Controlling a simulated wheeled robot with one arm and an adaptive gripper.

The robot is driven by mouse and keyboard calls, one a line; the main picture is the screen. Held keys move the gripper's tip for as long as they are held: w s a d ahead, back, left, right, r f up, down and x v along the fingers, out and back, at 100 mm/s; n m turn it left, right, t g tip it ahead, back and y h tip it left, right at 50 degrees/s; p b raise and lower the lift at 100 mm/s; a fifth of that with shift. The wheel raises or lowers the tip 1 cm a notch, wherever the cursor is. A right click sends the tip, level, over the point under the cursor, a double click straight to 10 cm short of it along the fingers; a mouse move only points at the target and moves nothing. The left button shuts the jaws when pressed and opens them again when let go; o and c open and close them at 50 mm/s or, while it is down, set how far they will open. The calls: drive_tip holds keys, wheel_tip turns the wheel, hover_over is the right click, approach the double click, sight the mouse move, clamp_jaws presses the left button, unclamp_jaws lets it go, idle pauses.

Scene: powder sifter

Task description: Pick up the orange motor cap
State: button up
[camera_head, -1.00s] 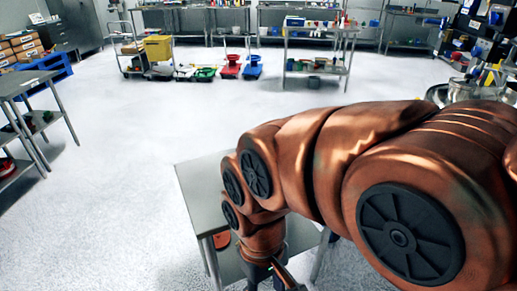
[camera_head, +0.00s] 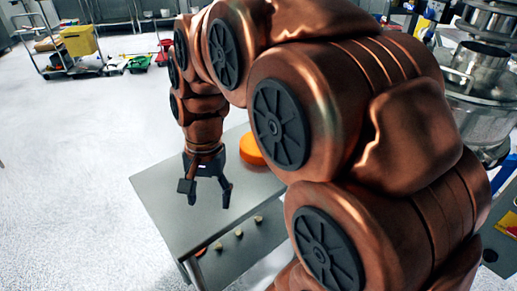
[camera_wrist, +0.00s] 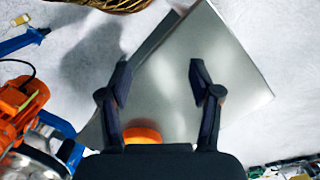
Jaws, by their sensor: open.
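The orange motor cap (camera_head: 252,151) is a round, thick orange disc lying on a grey metal table (camera_head: 160,192). My arm partly hides its right side in the head view. My gripper (camera_head: 208,198) is open and empty above the table, to the left of the cap and apart from it. In the wrist view the open fingers (camera_wrist: 160,75) point at bare tabletop. The cap (camera_wrist: 143,134) shows there near the gripper's base, partly hidden by it.
A steel sifter machine (camera_head: 480,105) stands at the right. Several small pale items (camera_head: 238,233) sit below the tabletop on a lower level. The floor left of the table is clear.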

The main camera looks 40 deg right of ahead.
drive_tip(key=w+d+m+b, duration=0.1)
drive_tip(key=w+d+m, duration=0.4)
drive_tip(key=w, duration=0.1)
drive_tip(key=m+t+b, duration=0.4)
drive_tip(key=m+b, duration=0.1)
drive_tip(key=m, duration=1.2)
approach(249, 150)
drive_tip(key=w+d, duration=0.2)
drive_tip(key=d, duration=0.4)
drive_tip(key=shift+p+x, duration=0.6)
drive_tip(key=shift+x, duration=2.8)
drive_tip(key=shift+s+d, duration=0.1)
drive_tip(key=shift+c, duration=0.3)
clamp_jaws()
